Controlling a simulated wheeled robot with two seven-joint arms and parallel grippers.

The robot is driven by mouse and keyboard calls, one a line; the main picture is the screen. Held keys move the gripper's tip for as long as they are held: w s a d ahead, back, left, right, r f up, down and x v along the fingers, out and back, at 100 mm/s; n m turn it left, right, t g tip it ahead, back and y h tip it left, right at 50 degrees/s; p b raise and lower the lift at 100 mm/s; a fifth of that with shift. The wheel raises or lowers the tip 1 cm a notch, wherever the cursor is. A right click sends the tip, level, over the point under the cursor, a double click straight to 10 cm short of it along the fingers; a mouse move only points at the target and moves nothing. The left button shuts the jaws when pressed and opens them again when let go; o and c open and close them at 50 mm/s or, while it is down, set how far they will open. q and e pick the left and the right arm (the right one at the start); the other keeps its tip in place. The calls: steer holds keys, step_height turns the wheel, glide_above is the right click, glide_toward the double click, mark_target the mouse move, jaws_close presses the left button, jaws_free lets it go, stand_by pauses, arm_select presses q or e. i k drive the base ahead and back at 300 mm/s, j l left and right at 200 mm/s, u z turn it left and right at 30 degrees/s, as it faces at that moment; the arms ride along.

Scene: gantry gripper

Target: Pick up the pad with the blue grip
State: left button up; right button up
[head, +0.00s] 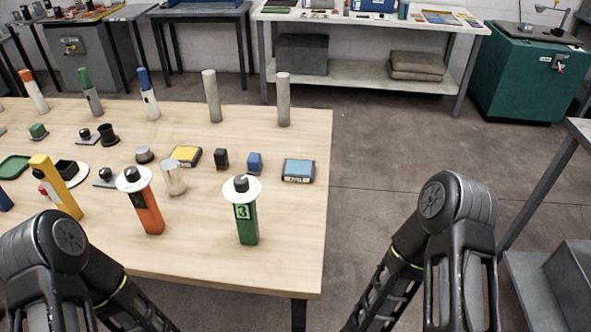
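A small dark-blue block (255,161) stands on the wooden table, right of a black block and left of a flat box with a light-blue top (298,170). The dark-blue block looks like a blue grip; the pad under it is too small to make out clearly. Nothing touches it. A green block (38,130) of similar kind sits on a thin grey plate at the far left. My arms enter at the bottom left and bottom right, but neither gripper's fingers show in the head view.
A green post with a white disc (246,220) and an orange post with a disc (146,210) stand in front of the blocks. A clear cylinder (174,180) and a yellow-topped box (186,156) are left. Grey cylinders stand behind. The table (290,240) is bare at its front right.

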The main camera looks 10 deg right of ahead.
mark_target(254, 164)
steer(key=i+l, duration=0.1)
steer(key=l, duration=0.65)
steer(key=i+l, duration=0.1)
steer(key=l, duration=0.65)
steer(key=i+l, duration=0.1)
steer(key=l, duration=0.6)
steer(key=i+l, duration=0.1)
steer(key=l, duration=0.65)
